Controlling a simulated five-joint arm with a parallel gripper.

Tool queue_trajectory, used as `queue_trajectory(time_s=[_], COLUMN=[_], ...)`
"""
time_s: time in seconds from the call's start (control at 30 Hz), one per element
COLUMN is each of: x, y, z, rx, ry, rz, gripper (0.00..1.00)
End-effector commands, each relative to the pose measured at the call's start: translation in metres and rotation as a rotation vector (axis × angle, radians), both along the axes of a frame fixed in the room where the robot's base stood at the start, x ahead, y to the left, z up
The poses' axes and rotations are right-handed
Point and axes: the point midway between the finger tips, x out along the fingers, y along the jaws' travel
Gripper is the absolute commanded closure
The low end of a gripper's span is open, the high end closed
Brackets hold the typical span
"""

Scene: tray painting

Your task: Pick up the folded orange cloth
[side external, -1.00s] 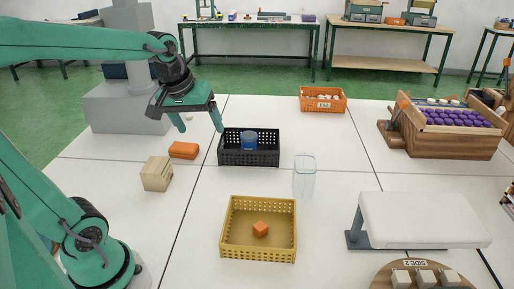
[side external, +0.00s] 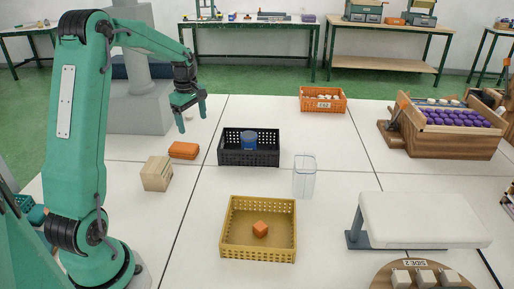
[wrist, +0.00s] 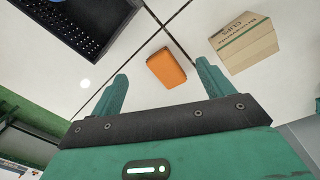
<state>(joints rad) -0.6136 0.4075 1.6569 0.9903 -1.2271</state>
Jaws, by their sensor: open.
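The folded orange cloth (side external: 184,150) lies flat on the white table, between the cardboard box and the black crate. It also shows in the wrist view (wrist: 167,68), ahead of the space between my fingers and apart from them. My gripper (side external: 191,116) is open and empty. In the side view it hangs above the table, above and just behind the cloth. In the wrist view both green fingers (wrist: 160,88) are spread wide.
A cardboard box (side external: 157,174) stands just in front of the cloth. A black crate (side external: 249,158) with a blue object (side external: 249,139) inside is to its right. A yellow crate (side external: 231,250) holding an orange cube (side external: 260,229) and a clear container (side external: 304,178) are further off.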

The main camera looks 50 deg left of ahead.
Motion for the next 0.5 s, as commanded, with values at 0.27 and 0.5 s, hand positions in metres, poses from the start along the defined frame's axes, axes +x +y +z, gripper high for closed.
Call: queue_trajectory(time_s=[0.27, 0.5], x=[-0.006, -0.01], y=[0.06, 0.079], z=[-0.052, -0.07], rx=[-0.049, -0.064], ry=[0.046, 0.06], rz=[0.293, 0.395], gripper=[0.2, 0.2])
